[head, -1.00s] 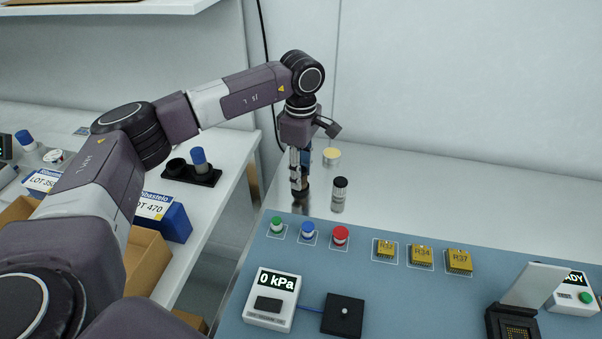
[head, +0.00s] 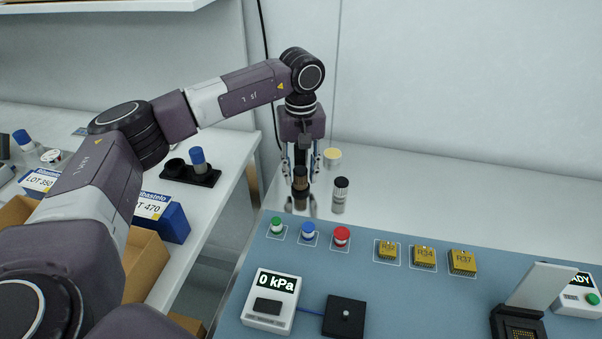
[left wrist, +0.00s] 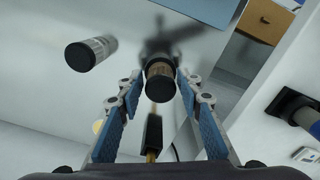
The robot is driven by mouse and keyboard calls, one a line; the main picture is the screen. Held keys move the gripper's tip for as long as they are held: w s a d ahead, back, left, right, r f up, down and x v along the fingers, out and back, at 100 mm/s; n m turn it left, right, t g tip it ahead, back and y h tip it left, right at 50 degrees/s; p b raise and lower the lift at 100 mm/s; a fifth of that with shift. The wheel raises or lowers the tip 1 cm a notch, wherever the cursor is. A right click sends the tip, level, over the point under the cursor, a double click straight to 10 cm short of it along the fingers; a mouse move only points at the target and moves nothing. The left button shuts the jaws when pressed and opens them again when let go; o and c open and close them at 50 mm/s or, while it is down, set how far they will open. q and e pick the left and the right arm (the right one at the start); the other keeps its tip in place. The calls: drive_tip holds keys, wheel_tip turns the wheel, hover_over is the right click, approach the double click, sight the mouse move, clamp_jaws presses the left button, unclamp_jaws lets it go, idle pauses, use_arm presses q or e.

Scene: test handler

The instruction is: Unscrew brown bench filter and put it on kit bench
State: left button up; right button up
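The brown bench filter (head: 301,180), a small upright cylinder with a dark cap, stands on the shiny bench (head: 450,195). In the left wrist view the filter (left wrist: 160,84) shows between the fingertips, with a gap to each finger. My left gripper (head: 301,170) points down over it, open, one finger on either side; its blue-padded fingers also show in the left wrist view (left wrist: 160,90). The filter's lower end is hard to make out against its reflection. My right gripper is not in view.
A grey cylinder with a black cap (head: 340,195) stands close to the right of the filter. A cream round piece (head: 332,157) lies behind. A blue mat (head: 400,290) with buttons and chips is in front. A white side bench (head: 215,140) at left bears a black holder (head: 192,175).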

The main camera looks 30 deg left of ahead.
use_arm(q)
drive_tip(key=m, duration=0.3)
drive_tip(key=shift+m, duration=0.3)
drive_tip(key=m, duration=0.4)
drive_tip(key=shift+b, duration=0.35)
drive_tip(key=c, duration=0.8)
drive_tip(key=n, duration=0.5)
drive_tip(key=shift+p, duration=0.35)
drive_tip(key=shift+c, duration=0.2)
drive_tip(key=n, duration=0.6)
